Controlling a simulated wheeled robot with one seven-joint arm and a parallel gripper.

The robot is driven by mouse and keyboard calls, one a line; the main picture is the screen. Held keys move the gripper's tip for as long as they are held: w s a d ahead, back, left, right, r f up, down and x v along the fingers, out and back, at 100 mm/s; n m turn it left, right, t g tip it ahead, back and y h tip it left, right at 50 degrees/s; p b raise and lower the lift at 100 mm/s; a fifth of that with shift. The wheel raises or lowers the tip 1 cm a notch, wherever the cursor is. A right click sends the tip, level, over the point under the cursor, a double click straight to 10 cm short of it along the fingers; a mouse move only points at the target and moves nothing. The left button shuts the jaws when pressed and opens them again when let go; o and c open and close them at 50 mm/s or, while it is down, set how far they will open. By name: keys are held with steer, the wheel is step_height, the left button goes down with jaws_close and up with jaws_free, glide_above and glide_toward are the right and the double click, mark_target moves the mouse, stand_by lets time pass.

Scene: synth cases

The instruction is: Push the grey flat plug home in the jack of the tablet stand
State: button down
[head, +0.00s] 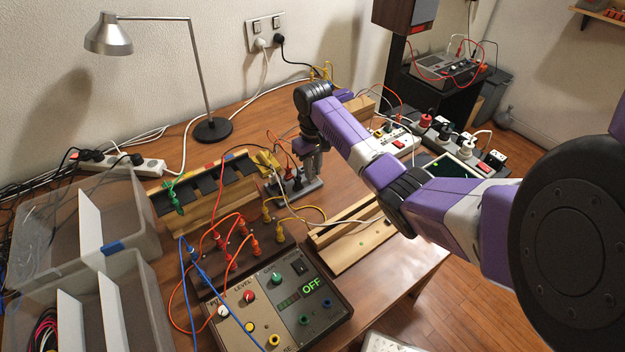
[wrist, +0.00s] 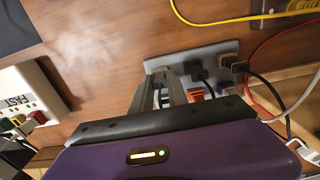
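My gripper (head: 313,168) points down over a low grey base (head: 314,187) with several plugs and sockets, at the middle of the table in the head view. I take this base to be the tablet stand, but cannot be sure. In the wrist view the two grey fingers (wrist: 160,88) reach down to the left end of the base (wrist: 192,58), with a gap between them. I cannot make out the grey flat plug; the fingertips blend with the grey base. Black plugs (wrist: 196,70) sit in the base to the right of the fingers, and an orange part is below them.
A wooden rack (head: 215,190) stands left of the base. A wooden tray (head: 350,240) lies in front right. A control box reading OFF (head: 280,300) is at the front, with red and yellow leads nearby.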

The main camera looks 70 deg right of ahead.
steer(key=shift+r, duration=0.2)
steer(key=shift+r+p, duration=0.3)
steer(key=shift+p, duration=0.25)
steer(key=shift+r+p, duration=1.4)
steer(key=shift+p, duration=0.25)
